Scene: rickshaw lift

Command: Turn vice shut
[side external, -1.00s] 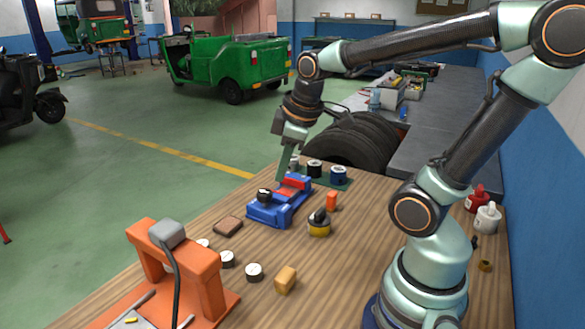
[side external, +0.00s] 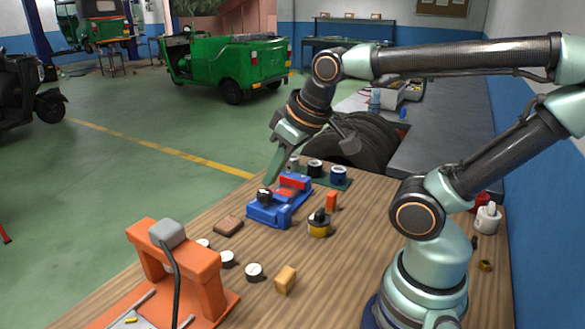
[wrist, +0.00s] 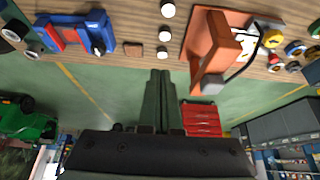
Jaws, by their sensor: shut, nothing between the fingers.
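The blue vice (side external: 266,214) with red jaw parts (side external: 294,182) stands on the wooden bench in the side view. Its black knob (side external: 264,195) is at the near left end. In the wrist view the vice (wrist: 97,22) is at the top left, its knob (wrist: 98,48) pointing toward the bench edge. My gripper (side external: 267,184) is shut and empty, tilted down and left, its tips appearing just above the knob. In the wrist view the gripper (wrist: 160,72) lies to the right of the knob with a gap between them. Whether the vice jaws are fully closed is unclear.
An orange arch-shaped stand (side external: 206,280) is at the front left of the bench. A brown block (side external: 228,225), white-topped discs, a yellow-black pot (side external: 319,224) and an orange block (side external: 332,201) surround the vice. Coils on a green tray (side external: 336,184) stand behind it.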

